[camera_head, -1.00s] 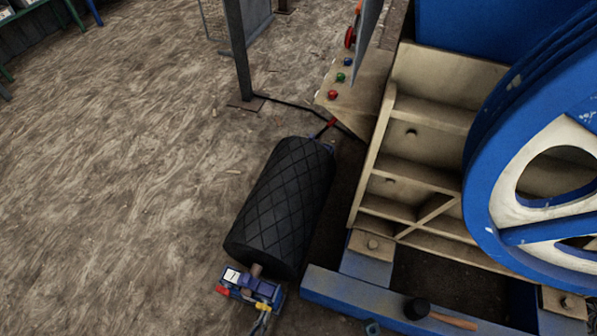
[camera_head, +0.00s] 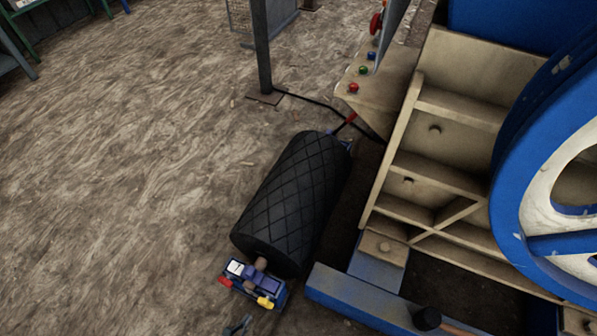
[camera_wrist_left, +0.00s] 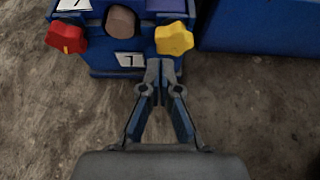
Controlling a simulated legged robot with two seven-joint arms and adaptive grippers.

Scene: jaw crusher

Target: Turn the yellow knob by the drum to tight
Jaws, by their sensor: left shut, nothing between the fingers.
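The yellow knob (camera_head: 265,302) sits on the right of a small blue block (camera_head: 254,281) at the near end of the black drum (camera_head: 293,205). In the left wrist view the yellow knob (camera_wrist_left: 174,39) is lobed and shows at the upper right, on the blue block (camera_wrist_left: 103,58). My left gripper (camera_head: 238,325) shows at the bottom edge of the head view, below the block. In the left wrist view its fingers (camera_wrist_left: 160,68) are shut and empty, with the tips just below and left of the yellow knob, apparently apart from it. My right gripper is not in view.
A red knob (camera_wrist_left: 67,38) is on the block's left side, with a brown shaft end (camera_wrist_left: 121,20) between the knobs. The blue and cream crusher frame (camera_head: 425,170) stands to the right of the drum. Open floor (camera_head: 140,190) lies to the left.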

